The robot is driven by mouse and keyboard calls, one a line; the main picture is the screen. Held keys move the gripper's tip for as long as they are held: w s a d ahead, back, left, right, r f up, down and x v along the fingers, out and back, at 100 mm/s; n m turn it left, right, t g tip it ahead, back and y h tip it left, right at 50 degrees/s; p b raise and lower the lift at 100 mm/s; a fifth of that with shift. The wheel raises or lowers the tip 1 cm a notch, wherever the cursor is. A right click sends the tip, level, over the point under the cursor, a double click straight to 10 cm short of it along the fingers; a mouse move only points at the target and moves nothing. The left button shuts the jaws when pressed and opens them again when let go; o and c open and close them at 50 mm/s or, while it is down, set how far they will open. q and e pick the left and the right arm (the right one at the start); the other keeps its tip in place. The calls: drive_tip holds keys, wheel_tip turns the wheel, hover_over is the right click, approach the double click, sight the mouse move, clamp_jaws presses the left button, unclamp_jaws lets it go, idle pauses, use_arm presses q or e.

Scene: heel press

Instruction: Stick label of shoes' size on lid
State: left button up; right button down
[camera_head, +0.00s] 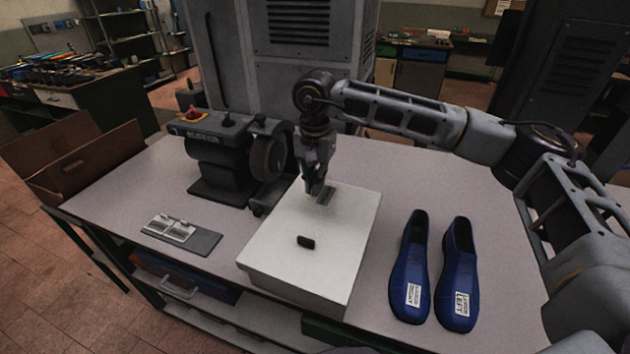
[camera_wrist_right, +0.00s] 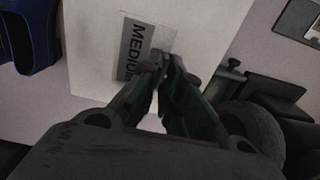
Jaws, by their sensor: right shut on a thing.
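The white shoe box lid (camera_head: 340,235) lies on the table, with its top face up. My right gripper (camera_head: 318,190) is over the lid's far part, shut on a grey label (camera_head: 328,196). In the wrist view the right fingertips (camera_wrist_right: 165,68) pinch the edge of the label (camera_wrist_right: 135,48), which reads MEDIUM; it lies against or just above the lid (camera_wrist_right: 85,60), I cannot tell which. The right shoe (camera_head: 409,265) and left shoe (camera_head: 458,270) are blue with white tags; their size words are too small to read surely. My left gripper is not in view.
A small black piece (camera_head: 306,242) lies on the lid. A grinder-like machine (camera_head: 225,160) stands behind, left of the lid. A dark plate (camera_head: 203,243) with more labels (camera_head: 170,228) lies at the left. Table between lid and shoes is clear.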

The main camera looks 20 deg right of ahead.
sight(315, 210)
drive_tip(key=shift+f, duration=0.15)
drive_tip(key=shift+f+b, duration=0.65)
drive_tip(key=shift+f, duration=1.3)
drive_tip(key=shift+f+b, duration=0.9)
drive_tip(key=shift+f, duration=0.1)
drive_tip(key=shift+f+b, duration=0.6)
drive_tip(key=shift+b, duration=0.35)
idle(1.5)
idle(0.6)
drive_tip(key=c, duration=1.5)
unclamp_jaws()
